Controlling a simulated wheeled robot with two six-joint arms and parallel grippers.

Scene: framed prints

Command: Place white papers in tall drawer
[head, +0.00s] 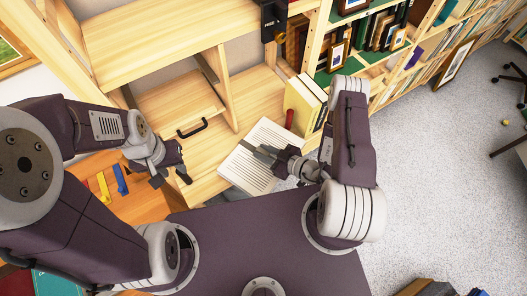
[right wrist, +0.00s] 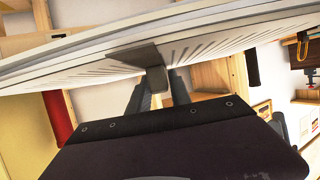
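The white papers (head: 257,172), a stack with printed lines, are held tilted over the light wood desk surface. My right gripper (head: 265,153) is shut on their near right edge; in the right wrist view the papers (right wrist: 215,38) stretch across the top, with a finger (right wrist: 150,62) against the printed side. My left gripper (head: 171,178) is open and empty, above the right side of an open wooden drawer (head: 140,206). A wooden drawer front with a black handle (head: 192,128) lies just beyond it. I cannot tell which drawer is the tall one.
Blue, yellow and red items (head: 104,186) lie in the open drawer. Yellow books (head: 304,103) and a red object (head: 289,119) stand beyond the papers. Shelves with books and framed prints (head: 338,55) line the back right. Open grey floor (head: 440,170) lies to the right.

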